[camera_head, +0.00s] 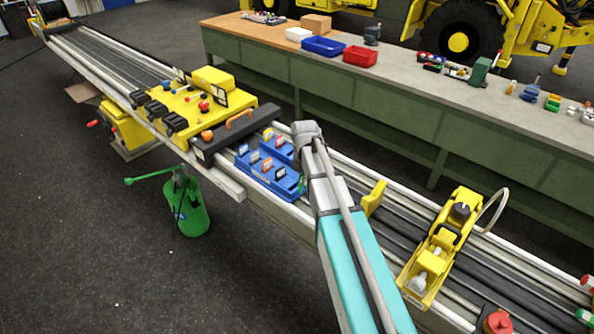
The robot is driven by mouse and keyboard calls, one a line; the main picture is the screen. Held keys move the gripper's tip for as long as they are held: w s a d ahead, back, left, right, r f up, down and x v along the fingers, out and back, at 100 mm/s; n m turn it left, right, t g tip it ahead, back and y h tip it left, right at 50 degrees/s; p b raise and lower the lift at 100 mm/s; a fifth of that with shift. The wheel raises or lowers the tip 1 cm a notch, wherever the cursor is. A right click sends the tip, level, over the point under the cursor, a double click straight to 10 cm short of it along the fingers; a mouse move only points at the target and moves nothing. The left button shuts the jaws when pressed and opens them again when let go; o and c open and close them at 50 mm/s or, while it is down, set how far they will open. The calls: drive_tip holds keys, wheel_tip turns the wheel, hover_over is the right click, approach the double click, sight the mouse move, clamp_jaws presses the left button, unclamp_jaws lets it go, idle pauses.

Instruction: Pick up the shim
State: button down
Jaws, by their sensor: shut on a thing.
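A blue rack (284,188) sits on the long rail assembly, left of my arm. Several small upright tabs with coloured and pale faces, possibly shims, stand in it, among them an orange-red tab (267,164). I cannot tell which of them is the shim. My teal and grey arm reaches up from the bottom of the view, and its grey upper joint is just right of the rack. My gripper is not visible; the arm seems to hide it. A small bit of green shows beside the arm at the rack's right end.
A black tray with an orange handle (239,119) and a yellow block with black levers (190,104) lie left of the rack. A yellow bracket (438,247) is on the rail at right. A green can (186,209) stands on the floor. A workbench (408,72) runs behind.

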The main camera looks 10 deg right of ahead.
drive_tip(key=shift+s+d+r+p, duration=0.1)
drive_tip(key=shift+s+r+p, duration=0.2)
drive_tip(key=shift+s, duration=0.55)
drive_tip(key=shift+s+d+r+p, duration=0.15)
drive_tip(key=shift+s+r, duration=0.25)
drive_tip(key=shift+s, duration=0.4)
drive_tip(key=shift+a, duration=0.1)
drive_tip(key=shift+f, duration=0.1)
wheel_tip(320, 180, down, 6)
drive_tip(key=b, duration=0.5)
drive_tip(key=shift+w+r+b, duration=0.1)
drive_tip(key=shift+r+b, duration=0.1)
drive_tip(key=shift+b, duration=0.15)
